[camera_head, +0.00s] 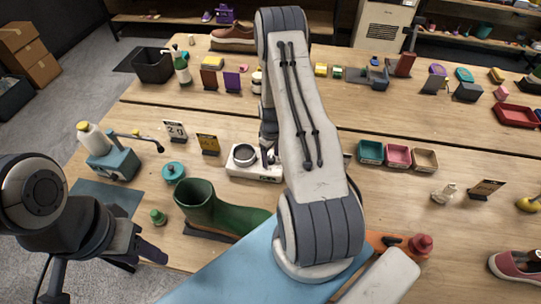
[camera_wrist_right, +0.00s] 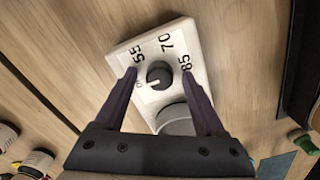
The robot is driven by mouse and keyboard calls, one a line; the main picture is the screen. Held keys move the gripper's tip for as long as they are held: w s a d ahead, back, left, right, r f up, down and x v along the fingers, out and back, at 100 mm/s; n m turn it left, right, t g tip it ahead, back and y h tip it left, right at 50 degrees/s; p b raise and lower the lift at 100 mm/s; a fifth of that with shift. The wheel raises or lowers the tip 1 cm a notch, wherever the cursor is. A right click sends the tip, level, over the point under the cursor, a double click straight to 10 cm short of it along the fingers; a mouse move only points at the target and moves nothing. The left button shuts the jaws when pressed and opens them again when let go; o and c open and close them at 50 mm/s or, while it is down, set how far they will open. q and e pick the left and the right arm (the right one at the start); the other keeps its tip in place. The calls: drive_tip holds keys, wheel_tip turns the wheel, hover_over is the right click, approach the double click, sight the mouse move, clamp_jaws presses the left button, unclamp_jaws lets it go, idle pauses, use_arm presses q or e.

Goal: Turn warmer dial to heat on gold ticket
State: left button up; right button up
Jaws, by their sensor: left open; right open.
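The white warmer (camera_head: 240,175) stands mid-table in the head view, with a round metal cup on top, partly hidden by my right arm. In the right wrist view its white panel (camera_wrist_right: 124,62) carries a dark round dial (camera_wrist_right: 159,75) with marks 55, 70 and 85. The dial's pale pointer faces the lower left, near a small mark. My right gripper (camera_wrist_right: 158,74) is open, its fingers on either side of the dial; contact is unclear. A gold ticket (camera_head: 208,145) stands left of the warmer, its writing too small to read. My left gripper (camera_head: 148,256) is open and empty at the left front.
A white card (camera_head: 175,131) stands beside the gold ticket. A teal lidded pot (camera_head: 173,171) is nearby.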

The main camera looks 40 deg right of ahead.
clamp_jaws()
drive_tip(key=shift+f+m+b, duration=0.1)
drive_tip(key=shift+m+b, duration=0.85)
drive_tip(key=shift+m, duration=0.15)
drive_tip(key=m+b, duration=0.1)
drive_tip(key=m, duration=0.1)
drive_tip(key=shift+m+b, duration=0.3)
drive_tip(key=m+b, duration=0.1)
drive_tip(key=m, duration=0.2)
drive_tip(key=shift+m+b, duration=0.3)
drive_tip(key=shift+b, duration=0.05)
drive_tip(key=shift+m+b, duration=0.6)
drive_tip(key=shift+m, duration=1)
